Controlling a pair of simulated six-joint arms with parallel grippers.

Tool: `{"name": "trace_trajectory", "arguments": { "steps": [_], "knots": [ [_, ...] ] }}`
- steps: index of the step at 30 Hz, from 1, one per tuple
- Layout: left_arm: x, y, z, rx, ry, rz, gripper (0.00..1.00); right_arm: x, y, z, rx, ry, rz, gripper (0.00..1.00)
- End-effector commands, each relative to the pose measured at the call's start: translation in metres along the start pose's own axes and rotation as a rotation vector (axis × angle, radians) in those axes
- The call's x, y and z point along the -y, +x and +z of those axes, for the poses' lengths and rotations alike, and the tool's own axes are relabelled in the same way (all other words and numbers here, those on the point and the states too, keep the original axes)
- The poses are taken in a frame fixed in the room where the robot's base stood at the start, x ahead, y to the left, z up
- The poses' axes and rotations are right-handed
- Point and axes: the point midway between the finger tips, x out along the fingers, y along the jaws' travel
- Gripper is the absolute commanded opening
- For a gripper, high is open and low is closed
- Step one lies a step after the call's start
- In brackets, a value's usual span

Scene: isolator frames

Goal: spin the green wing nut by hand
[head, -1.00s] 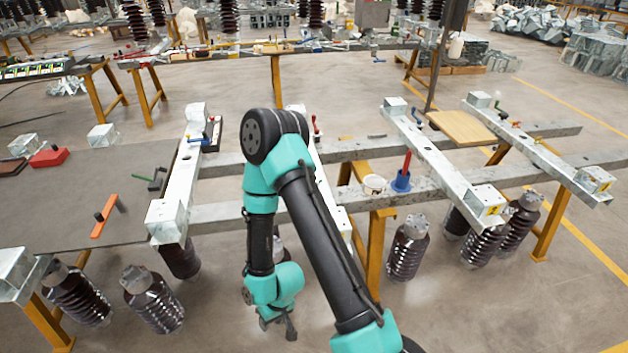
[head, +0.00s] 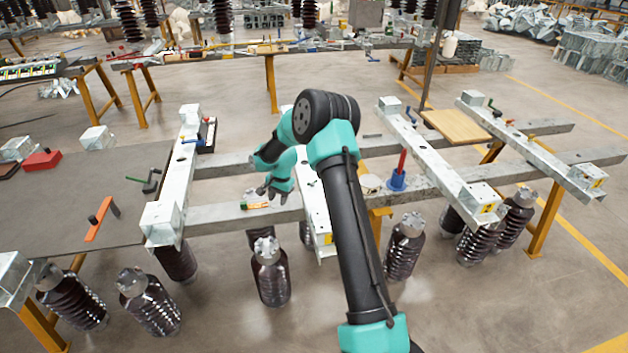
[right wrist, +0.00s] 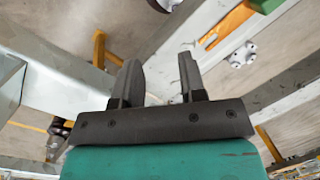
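No part in view can be named the green wing nut for certain. A small green-handled piece (head: 149,183) lies at the right edge of the grey table in the head view, left of my right gripper. A green piece (right wrist: 264,4) is cut off by the top edge of the right wrist view. My right gripper (head: 264,192) hangs above the long grey beams, left of the central pale bar. In the right wrist view its two dark fingers (right wrist: 160,82) stand apart with nothing between them. My left gripper is not in view.
A short orange and green piece (head: 255,205) lies on the front beam below my right gripper. A blue cup with a red handle (head: 397,181) stands to the right. Brown ribbed insulators (head: 270,275) stand below. An orange tool (head: 100,222) lies on the grey table (head: 60,215).

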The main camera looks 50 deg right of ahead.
Motion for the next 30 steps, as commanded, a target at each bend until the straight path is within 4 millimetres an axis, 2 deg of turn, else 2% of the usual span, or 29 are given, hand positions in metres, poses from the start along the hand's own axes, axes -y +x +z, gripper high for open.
{"name": "trace_trajectory", "arguments": {
  "steps": [1, 3, 6, 9, 12, 17, 26, 30],
  "knots": [
    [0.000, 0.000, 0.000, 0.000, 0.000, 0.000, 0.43, -0.001, -0.026, -0.028, -0.027, 0.084, 0.005, 0.38],
    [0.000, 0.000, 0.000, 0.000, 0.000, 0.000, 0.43, -0.007, -0.063, -0.061, -0.059, 0.208, 0.024, 0.38],
    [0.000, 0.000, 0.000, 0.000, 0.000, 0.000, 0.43, -0.021, -0.113, -0.100, -0.101, 0.375, 0.048, 0.38],
    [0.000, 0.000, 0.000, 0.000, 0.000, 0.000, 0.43, -0.035, -0.154, -0.125, -0.135, 0.507, 0.064, 0.38],
    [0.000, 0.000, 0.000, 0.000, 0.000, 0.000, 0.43, -0.045, -0.177, -0.138, -0.155, 0.590, 0.074, 0.38],
    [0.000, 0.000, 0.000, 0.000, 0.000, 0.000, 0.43, -0.049, -0.188, -0.142, -0.163, 0.627, 0.081, 0.38],
    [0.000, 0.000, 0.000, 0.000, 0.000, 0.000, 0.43, -0.049, -0.186, -0.142, -0.162, 0.624, 0.080, 0.38],
    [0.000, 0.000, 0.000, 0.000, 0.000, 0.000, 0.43, -0.050, -0.178, -0.143, -0.161, 0.624, 0.082, 0.38]
  ]
}}
